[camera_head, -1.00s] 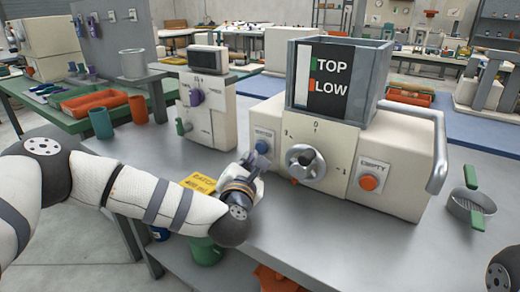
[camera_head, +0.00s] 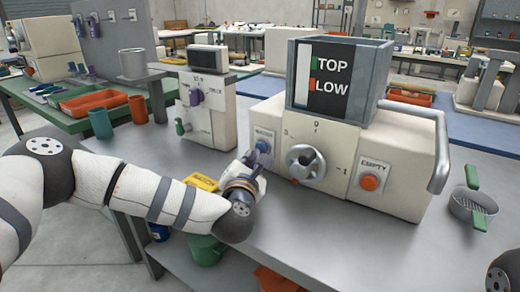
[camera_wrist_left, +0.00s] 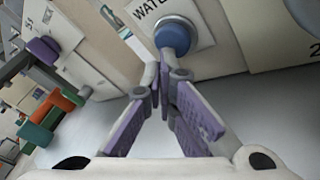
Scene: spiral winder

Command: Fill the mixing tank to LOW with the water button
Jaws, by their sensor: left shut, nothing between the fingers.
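The mixing tank (camera_head: 384,75) is a grey open-topped box on the cream machine. Its dark front panel (camera_head: 330,78) has a green mark at TOP and an orange-red mark at LOW; I cannot make out any water in it. The blue water button (camera_head: 263,146) is on the machine's front left, and it also shows in the left wrist view (camera_wrist_left: 173,35). My left gripper (camera_head: 253,158) is shut and empty, with its fingertips (camera_wrist_left: 166,72) right at the button's near edge. I cannot tell whether they touch it. My right gripper is out of view.
A grey dial (camera_head: 304,163) and an orange EMPTY button (camera_head: 369,182) are to the right of the water button. A smaller cream machine (camera_head: 211,125) stands at left. A green-handled strainer (camera_head: 473,208) lies at right. The grey bench (camera_head: 330,245) is clear in front.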

